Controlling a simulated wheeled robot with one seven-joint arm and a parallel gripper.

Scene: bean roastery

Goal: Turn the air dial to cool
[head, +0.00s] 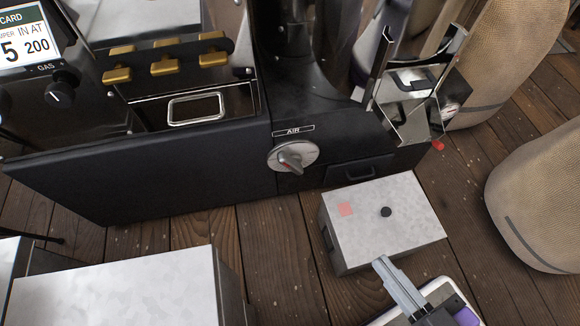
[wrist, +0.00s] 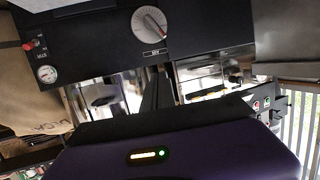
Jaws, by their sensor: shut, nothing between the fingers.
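The air dial (head: 292,156) is a round silver knob with a raised bar and a red mark. It sits on the roaster's dark front panel under the AIR label (head: 293,131). In the wrist view the dial (wrist: 150,24) appears upside down near the top, its red mark at the lower right of its face. I cannot read which setting it points to. My gripper (head: 379,261) is shut and empty at the lower right of the head view, apart from the dial and to its right. Its fingertips do not show clearly in the wrist view.
A low box with a pale stone-like top (head: 415,191), a black knob (head: 386,212) and a pink square stands between my gripper and the panel. Burlap sacks (head: 545,195) stand at the right. A pale-topped surface (head: 120,295) is at lower left. Floor before the dial is bare.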

